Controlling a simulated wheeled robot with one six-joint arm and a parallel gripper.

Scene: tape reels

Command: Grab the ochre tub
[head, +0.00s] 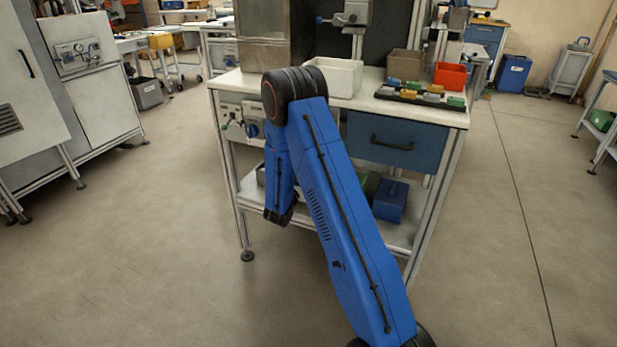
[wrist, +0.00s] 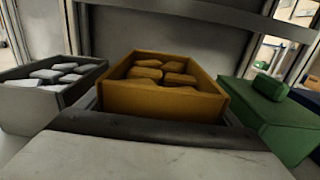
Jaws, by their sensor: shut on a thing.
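The ochre tub (wrist: 165,101) is in the middle of the wrist view, upright and open at the top, with several ochre blocks inside. My gripper (wrist: 163,118) is at its near side, shut on the tub; the grey and dark hand parts fill the bottom of that view and hide the tub's lower part. In the head view my blue arm bends down, and my gripper's end (head: 279,214) is low at the lower shelf of the workbench. The ochre tub is hidden behind my arm there.
In the wrist view, a grey tub (wrist: 32,106) with several pale blocks stands left, and a green box (wrist: 262,112) with a green block on it right. In the head view, a blue box (head: 391,203) sits on the lower shelf (head: 405,226). Floor around the bench is clear.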

